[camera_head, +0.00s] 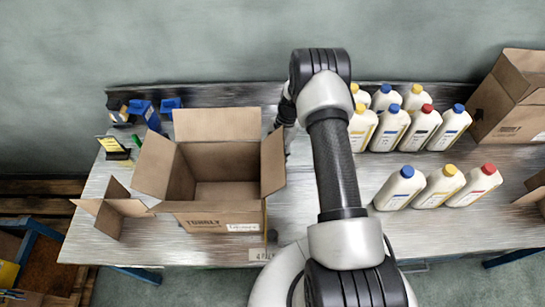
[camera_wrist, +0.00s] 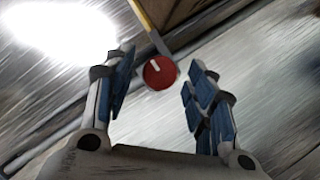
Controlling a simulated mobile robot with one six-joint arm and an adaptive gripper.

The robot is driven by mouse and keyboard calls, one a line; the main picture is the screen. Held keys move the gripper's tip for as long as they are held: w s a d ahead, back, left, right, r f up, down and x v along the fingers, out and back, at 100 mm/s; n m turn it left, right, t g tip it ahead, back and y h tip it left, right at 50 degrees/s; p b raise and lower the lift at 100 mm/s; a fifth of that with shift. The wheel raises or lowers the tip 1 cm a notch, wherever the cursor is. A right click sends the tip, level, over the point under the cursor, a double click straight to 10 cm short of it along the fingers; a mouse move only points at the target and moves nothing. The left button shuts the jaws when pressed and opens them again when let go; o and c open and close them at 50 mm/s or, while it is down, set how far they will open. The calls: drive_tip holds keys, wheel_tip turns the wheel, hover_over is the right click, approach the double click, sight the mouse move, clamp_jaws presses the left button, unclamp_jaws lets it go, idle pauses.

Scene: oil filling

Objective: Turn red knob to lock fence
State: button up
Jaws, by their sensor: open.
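The red knob (camera_wrist: 159,73) shows in the wrist view as a round red disc with a white mark. It lies just beyond and between the fingertips of my gripper (camera_wrist: 158,82). The two blue-padded fingers are spread apart with nothing between them, and I see no contact with the knob. In the head view my arm hides most of my gripper, and I cannot make out the knob there. A thin yellowish strip (camera_wrist: 141,14) runs up from near the knob in the wrist view. I cannot tell whether it is part of the fence.
An open cardboard box (camera_head: 222,213) stands on the metal table (camera_head: 300,218) left of my arm. Several white bottles (camera_head: 421,128) with coloured caps stand to the right, near another box (camera_head: 512,95). Blue and black items (camera_head: 143,108) lie at the back left.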

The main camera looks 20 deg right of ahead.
drive_tip(key=shift+f, duration=0.1)
drive_tip(key=shift+c, duration=0.5)
drive_tip(key=c, duration=1)
